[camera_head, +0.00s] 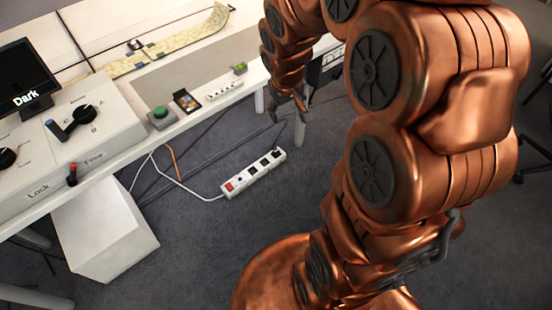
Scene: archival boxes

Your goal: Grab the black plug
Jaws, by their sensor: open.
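A white power strip (253,178) lies on the floor below the table, with a red switch at its left end. Dark spots show along its top. The dark one near its right end (276,153) may be the black plug, with a thin dark cable rising from it, but it is too small to be sure. My gripper (289,114) is open, at the table's right part, above and beyond the strip in the picture. Its fingers point down and seem empty, apart from the strip.
A white box (105,235) stands on the floor at left. Cables cross the carpet, which has free room around the floor strip.

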